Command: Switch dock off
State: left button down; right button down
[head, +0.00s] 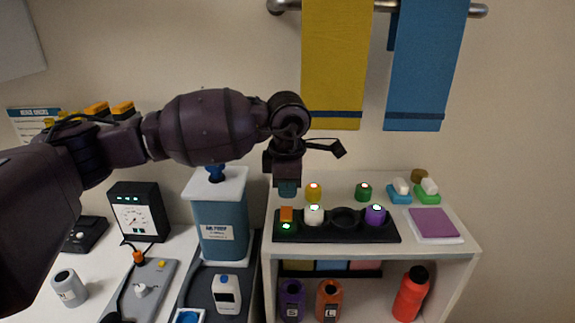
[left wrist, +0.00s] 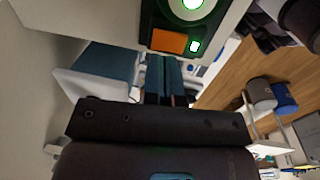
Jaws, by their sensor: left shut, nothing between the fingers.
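The dock (head: 335,232) is a black bar on the white shelf top. At its left end is an orange switch (head: 286,214) with a lit green lamp (head: 286,227) in front of it. A white-topped item (head: 314,214) and a purple item (head: 376,214) sit in it, with an empty round socket (head: 344,217) between them. My left gripper (head: 288,190) is shut and empty, pointing down, just above the orange switch in the head view. In the left wrist view the teal fingertips (left wrist: 165,62) are close to the orange switch (left wrist: 170,41); I cannot tell whether they touch.
Behind the dock stand a yellow item (head: 314,192) and a green item (head: 363,191). Brushes (head: 428,192) and a purple notebook (head: 433,223) are at the right. A blue container (head: 220,218) stands left. Yellow (head: 335,60) and blue towels (head: 425,65) hang above.

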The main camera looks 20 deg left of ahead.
aim_at(287, 210)
pick_arm(q)
notch_tip(287, 210, down, 2)
jog(key=shift+w+f, duration=0.1)
jog(key=shift+f, duration=0.05)
jog(key=shift+w+f+p, duration=0.1)
jog(key=shift+f+p, duration=0.3)
jog(key=shift+f, duration=0.35)
jog(key=shift+w+a+f+b, duration=0.1)
jog(key=shift+f+b, duration=0.4)
jog(key=shift+b, duration=0.5)
jog(key=shift+r, duration=0.25)
jog(key=shift+p, duration=0.3)
jog(key=shift+f, duration=0.1)
